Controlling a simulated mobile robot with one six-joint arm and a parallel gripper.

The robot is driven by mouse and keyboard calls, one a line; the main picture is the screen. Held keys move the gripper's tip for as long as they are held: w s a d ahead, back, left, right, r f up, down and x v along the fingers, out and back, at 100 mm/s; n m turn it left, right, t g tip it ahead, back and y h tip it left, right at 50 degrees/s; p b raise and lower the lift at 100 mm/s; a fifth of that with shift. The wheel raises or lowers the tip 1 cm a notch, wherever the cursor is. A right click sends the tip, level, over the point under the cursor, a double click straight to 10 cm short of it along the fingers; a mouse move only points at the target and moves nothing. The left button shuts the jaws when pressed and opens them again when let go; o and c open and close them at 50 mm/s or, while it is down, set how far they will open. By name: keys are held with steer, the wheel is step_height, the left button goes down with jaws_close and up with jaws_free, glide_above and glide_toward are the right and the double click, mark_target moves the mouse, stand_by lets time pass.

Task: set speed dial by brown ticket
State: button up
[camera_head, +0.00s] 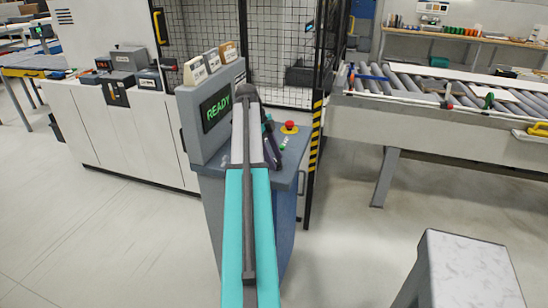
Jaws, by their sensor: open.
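A grey control console (190,125) stands at centre with a green "READY" display (216,107). Three tickets stand along its top: a cream one (195,71), a pale one (213,61) and a brown one (229,52) at the right end. Their print is too small to read. My teal and grey arm reaches up over the console and covers part of its panel. My gripper (270,143) seems to be the dark part just right of the arm, over the panel; it is open, with nothing seen in it. I cannot make out the speed dial; it may be behind my arm.
A red button (289,126) on a yellow base and a small green button (283,142) sit right of my gripper. A yellow-black striped post (316,135) stands close beside the console. A roller conveyor (430,90) is at right, a grey stand (470,265) at lower right.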

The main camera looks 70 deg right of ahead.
steer(key=shift+r, duration=0.1)
steer(key=shift+b+v, duration=0.35)
steer(key=shift+v, duration=0.5)
steer(key=p+v, duration=0.5)
steer(key=v, duration=0.7)
steer(key=shift+s, duration=0.2)
